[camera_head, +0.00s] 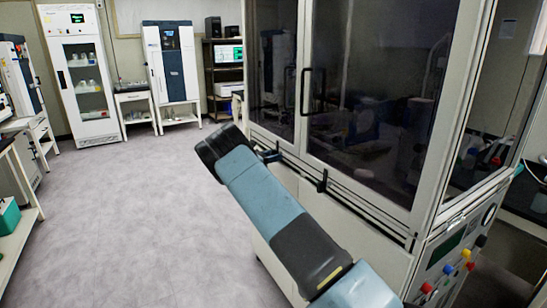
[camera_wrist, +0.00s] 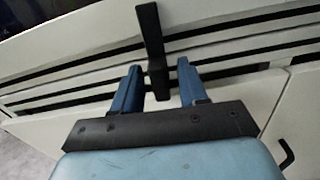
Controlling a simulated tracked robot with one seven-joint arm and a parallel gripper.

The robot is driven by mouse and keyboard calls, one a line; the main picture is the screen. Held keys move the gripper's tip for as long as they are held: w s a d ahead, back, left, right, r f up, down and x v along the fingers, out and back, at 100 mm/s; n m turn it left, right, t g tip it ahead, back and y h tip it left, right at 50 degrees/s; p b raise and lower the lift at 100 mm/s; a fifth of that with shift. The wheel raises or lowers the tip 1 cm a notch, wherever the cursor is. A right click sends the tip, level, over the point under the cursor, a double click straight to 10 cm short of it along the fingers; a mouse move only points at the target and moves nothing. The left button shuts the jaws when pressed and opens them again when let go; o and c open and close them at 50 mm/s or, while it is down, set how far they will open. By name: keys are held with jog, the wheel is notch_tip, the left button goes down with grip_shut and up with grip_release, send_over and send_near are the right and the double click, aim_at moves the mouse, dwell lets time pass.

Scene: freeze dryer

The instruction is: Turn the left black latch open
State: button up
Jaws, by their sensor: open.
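The left black latch (camera_wrist: 150,30) is a long dark bar on the front of the white-framed cabinet. In the wrist view it stands nearly upright in the picture, crossing the dark grooves of the frame. My gripper (camera_wrist: 160,68) is open, its two blue fingers on either side of the latch's lower end. Small gaps seem to show on both sides; contact cannot be told. In the head view my gripper (camera_head: 267,154) is small and partly hidden by my arm at the cabinet's lower rail, and the latch there is hard to separate from it.
A second black latch (camera_head: 322,181) sits farther right on the same rail. Glass doors (camera_head: 375,100) with a black handle (camera_head: 305,92) rise above it. A control panel with coloured buttons (camera_head: 448,268) is at the right. Open grey floor (camera_head: 130,220) lies left.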

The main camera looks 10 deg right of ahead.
grip_shut()
dwell(0.3)
jog(key=shift+m, duration=0.4)
jog(key=m, duration=0.3)
jog(key=shift+m, duration=0.3)
jog(key=m, duration=0.4)
jog(key=shift+w+m, duration=0.1)
jog(key=shift+m, duration=0.2)
jog(key=m, duration=0.5)
jog(key=shift+m, duration=1.6)
jog(key=shift+f, duration=0.15)
